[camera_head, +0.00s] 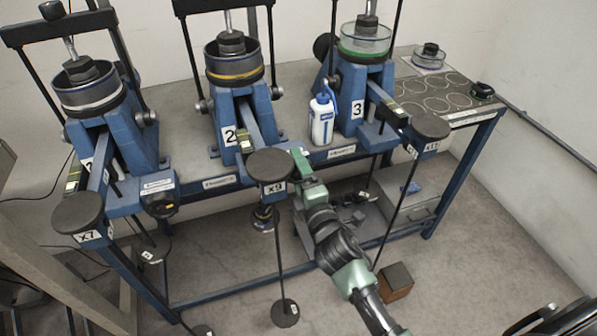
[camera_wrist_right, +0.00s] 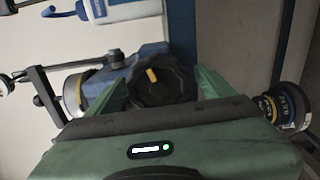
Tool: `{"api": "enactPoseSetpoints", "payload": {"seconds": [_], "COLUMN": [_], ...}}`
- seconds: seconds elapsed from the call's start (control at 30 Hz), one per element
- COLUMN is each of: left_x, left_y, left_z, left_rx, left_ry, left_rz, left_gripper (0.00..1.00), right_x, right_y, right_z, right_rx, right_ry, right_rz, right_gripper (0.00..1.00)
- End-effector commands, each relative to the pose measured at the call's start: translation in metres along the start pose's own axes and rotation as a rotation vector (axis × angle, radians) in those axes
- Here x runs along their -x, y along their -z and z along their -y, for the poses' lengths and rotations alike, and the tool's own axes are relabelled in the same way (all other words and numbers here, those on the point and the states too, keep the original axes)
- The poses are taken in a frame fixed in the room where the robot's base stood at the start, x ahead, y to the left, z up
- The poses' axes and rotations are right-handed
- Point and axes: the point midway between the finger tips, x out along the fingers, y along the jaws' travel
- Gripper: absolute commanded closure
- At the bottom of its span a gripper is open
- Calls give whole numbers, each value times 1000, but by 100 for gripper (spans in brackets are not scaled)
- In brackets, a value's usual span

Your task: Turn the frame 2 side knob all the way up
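Frame 2 (camera_head: 226,135) is the middle blue lever frame, marked with a 2. In the wrist view its side knob (camera_wrist_right: 163,88) is black and round with a yellow pointer mark. In the head view this knob is hidden near my right gripper (camera_head: 301,163). In the wrist view, the green fingers of my right gripper (camera_wrist_right: 165,88) stand on either side of the knob. They look apart, with slight gaps, and I cannot tell if either finger touches it. My left gripper is in neither view.
A round dark weight plate marked x9 (camera_head: 270,165) sits close left of my right gripper. A white and blue bottle (camera_head: 322,118) stands behind it on the table. Frame 1 (camera_head: 105,130) and frame 3 (camera_head: 362,95) flank frame 2. A brown box (camera_head: 396,282) is on the floor.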

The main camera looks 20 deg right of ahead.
Motion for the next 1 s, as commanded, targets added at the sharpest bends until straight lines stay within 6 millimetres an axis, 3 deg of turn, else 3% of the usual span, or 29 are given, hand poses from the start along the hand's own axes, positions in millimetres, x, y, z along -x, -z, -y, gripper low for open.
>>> {"api": "enactPoseSetpoints", "payload": {"seconds": [0.27, 0.7, 1.0], "left_x": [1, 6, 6], "left_y": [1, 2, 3], "left_z": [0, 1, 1], "left_rx": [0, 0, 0], "left_ry": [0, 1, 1], "left_rz": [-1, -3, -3], "left_gripper": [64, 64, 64], "right_x": [1, 50, 60], "right_y": [0, 0, 0], "right_z": [-1, 0, -1], "right_rx": [3, 2, 3], "right_ry": [-1, 0, -2], "right_rz": [-1, 0, 0], "right_gripper": [18, 18, 18]}}
